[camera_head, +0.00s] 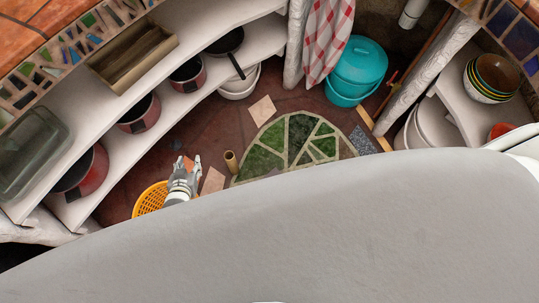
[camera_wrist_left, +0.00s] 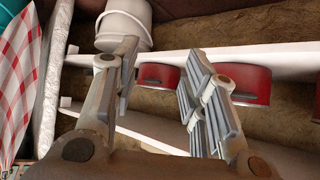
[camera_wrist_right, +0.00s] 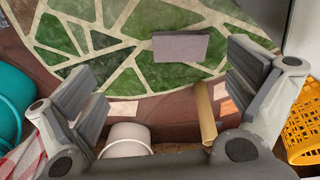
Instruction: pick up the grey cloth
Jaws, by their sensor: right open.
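A flat grey rectangle that looks like the grey cloth (camera_wrist_right: 180,47) lies on the green mosaic in the right wrist view. I cannot make it out in the head view, where my pale body covers the near floor. My right gripper (camera_wrist_right: 162,78) is open and empty, with the grey piece beyond its fingers, between them in the picture and apart from them. My left gripper (camera_head: 184,165) is above the floor beside the yellow basket in the head view. In the left wrist view its fingers (camera_wrist_left: 158,72) are spread and hold nothing, facing shelves with red pots.
A yellow basket (camera_head: 149,198) and a tan cylinder (camera_head: 231,161) stand near my left gripper. Curved white shelves (camera_head: 125,160) hold pots at left. A teal bucket (camera_head: 357,70) stands at the back beside a red-checked cloth (camera_head: 328,35). The green mosaic (camera_head: 262,160) looks mostly clear.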

